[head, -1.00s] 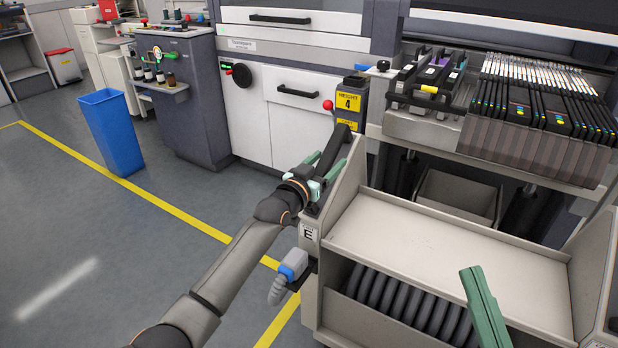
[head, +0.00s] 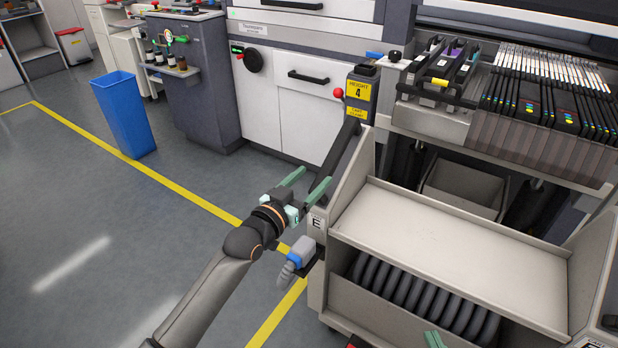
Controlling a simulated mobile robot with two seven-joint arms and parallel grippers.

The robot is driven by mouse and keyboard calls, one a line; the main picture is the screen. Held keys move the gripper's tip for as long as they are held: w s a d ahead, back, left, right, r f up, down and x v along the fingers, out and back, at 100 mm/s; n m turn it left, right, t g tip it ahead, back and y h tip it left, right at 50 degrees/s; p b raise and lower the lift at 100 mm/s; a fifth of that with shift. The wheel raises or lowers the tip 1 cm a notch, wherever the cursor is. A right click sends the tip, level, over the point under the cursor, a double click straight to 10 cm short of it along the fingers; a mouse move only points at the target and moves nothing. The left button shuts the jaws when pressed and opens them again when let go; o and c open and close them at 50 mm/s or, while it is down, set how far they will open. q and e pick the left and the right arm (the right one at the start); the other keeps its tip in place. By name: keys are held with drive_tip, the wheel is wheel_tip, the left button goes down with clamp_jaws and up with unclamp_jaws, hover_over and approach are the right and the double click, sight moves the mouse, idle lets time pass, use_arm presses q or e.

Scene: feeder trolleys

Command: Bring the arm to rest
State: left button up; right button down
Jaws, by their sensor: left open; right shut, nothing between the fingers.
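My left gripper (head: 306,183) is open and empty. Its two green fingers are spread beside the left side panel of the trolley (head: 450,232), close to the dark sloping bar (head: 346,150) that leads up to the yellow height label. I cannot tell whether a finger touches the panel. My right gripper (head: 434,340) shows only as green fingertips at the bottom edge, in front of the trolley's lower bin; they are together with nothing between them. The rest of my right arm is out of view.
A grey and blue connector (head: 297,258) hangs on the trolley's left side below my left gripper. Black feeders (head: 545,100) stand in the rack at the right. A blue bin (head: 124,115) stands on the floor at the left. The floor (head: 130,225) left of my arm is clear.

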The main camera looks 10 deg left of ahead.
use_arm(q)
drive_tip(key=shift+s, duration=0.2)
use_arm(e)
drive_tip(key=shift+f, duration=0.25)
use_arm(q)
drive_tip(key=s+a+f+g+y, duration=0.1)
drive_tip(key=s+f, duration=0.5)
drive_tip(key=s, duration=0.6)
drive_tip(key=s+a+f+g+y, duration=0.15)
drive_tip(key=s+f, duration=0.45)
drive_tip(key=s, duration=0.6)
drive_tip(key=s+a+r+n+g+y+p, duration=0.1)
drive_tip(key=s+r+g+p, duration=0.4)
drive_tip(key=p, duration=1.6)
drive_tip(key=s+n, duration=0.1)
drive_tip(key=s, duration=0.2)
drive_tip(key=shift+s+a, duration=0.15)
drive_tip(key=shift+s, duration=0.15)
use_arm(e)
drive_tip(key=s+d+r+m+g+h, duration=0.1)
drive_tip(key=s+d+r+g, duration=0.1)
drive_tip(key=s+r+g, duration=0.2)
drive_tip(key=s+g, duration=0.1)
drive_tip(key=s, duration=0.2)
drive_tip(key=shift+s+r+m+h, duration=0.35)
drive_tip(key=shift+s+m+h, duration=0.05)
use_arm(q)
drive_tip(key=shift+c, duration=0.3)
